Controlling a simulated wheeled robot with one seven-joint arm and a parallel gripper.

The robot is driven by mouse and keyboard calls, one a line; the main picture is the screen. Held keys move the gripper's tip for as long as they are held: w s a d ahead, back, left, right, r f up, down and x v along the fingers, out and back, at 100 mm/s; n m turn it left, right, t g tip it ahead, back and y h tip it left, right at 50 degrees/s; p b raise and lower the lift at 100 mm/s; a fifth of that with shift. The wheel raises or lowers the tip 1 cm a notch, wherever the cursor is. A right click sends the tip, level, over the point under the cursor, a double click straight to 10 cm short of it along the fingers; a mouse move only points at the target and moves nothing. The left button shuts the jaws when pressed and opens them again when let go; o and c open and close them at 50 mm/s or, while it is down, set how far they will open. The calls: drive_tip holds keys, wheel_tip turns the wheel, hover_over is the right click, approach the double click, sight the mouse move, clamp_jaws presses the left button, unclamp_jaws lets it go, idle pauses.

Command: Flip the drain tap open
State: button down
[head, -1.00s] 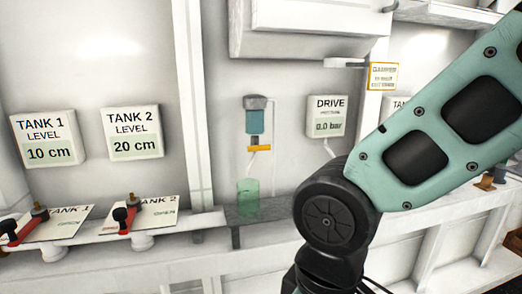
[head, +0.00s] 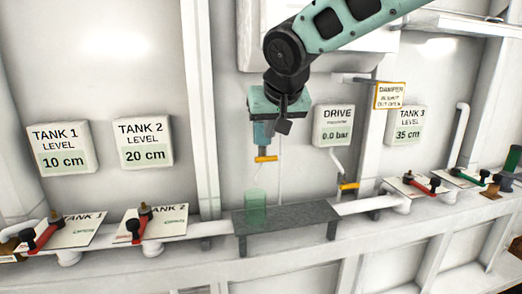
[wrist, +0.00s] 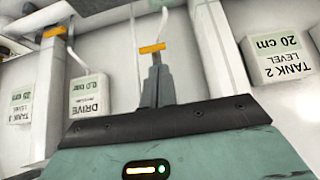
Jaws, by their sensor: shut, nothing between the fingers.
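The drain tap's yellow handle (head: 265,158) lies crosswise, level, under a blue-grey bowl (head: 262,135) on the back wall. A thin tube runs down by it. A clear green cup (head: 255,205) stands below on a grey shelf. My gripper (head: 283,127) is in front of the bowl, above and slightly right of the handle, and hides the bowl's top. In the wrist view my gripper (wrist: 156,66) is shut and empty, and the yellow handle (wrist: 152,48) appears just beyond its fingertips. I cannot tell whether they touch.
A second yellow handle (head: 348,186) is on a pipe below the DRIVE gauge (head: 334,125). Red-handled valves (head: 140,225) stand on the ledge at left, more at right. The grey shelf (head: 290,217) juts out below the bowl. Space in front of the shelf looks free.

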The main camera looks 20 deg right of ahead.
sight(259, 161)
drive_tip(key=shift+w, duration=0.1)
drive_tip(key=p+x, duration=0.2)
drive_tip(key=x, duration=0.2)
drive_tip(key=p+x, duration=0.2)
drive_tip(key=x, duration=0.3)
drive_tip(key=w+p+x, duration=0.1)
drive_tip(key=p+x, duration=0.1)
drive_tip(key=x, duration=0.2)
drive_tip(key=shift+w+d+r+p, duration=0.1)
drive_tip(key=shift+w+p, duration=0.1)
drive_tip(key=shift+p, duration=0.2)
drive_tip(key=shift+b, duration=0.5)
drive_tip(key=shift+h+b, duration=0.3)
drive_tip(key=shift+a+f+n+h+b, duration=0.4)
drive_tip(key=shift+h+b, duration=0.2)
drive_tip(key=shift+b, duration=1.05)
